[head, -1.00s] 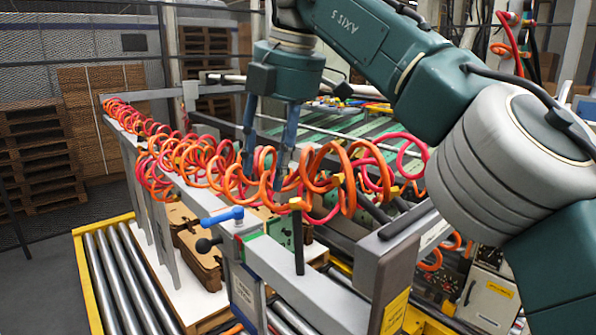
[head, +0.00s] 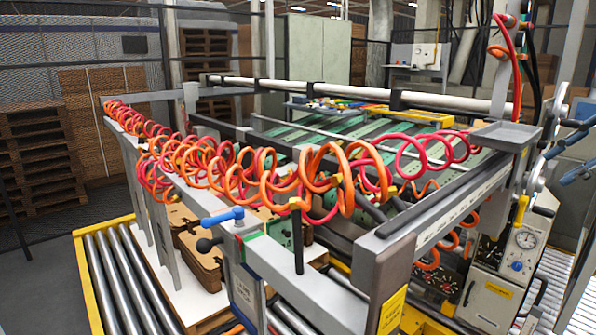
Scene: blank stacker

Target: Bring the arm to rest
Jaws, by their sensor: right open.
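My right gripper (head: 558,166) shows at the right edge of the head view, with its blue fingers pointing left into the picture. It is open, with nothing between the fingers. Most of its arm is outside the picture. My left gripper is not in view.
Orange and red coiled hoses (head: 310,170) run along the metal frame of the stacker. A blue-handled lever (head: 222,216) stands at the front of the frame. A grey machine box with gauges (head: 500,270) stands at the lower right, below my gripper. A roller conveyor (head: 115,280) lies at the lower left.

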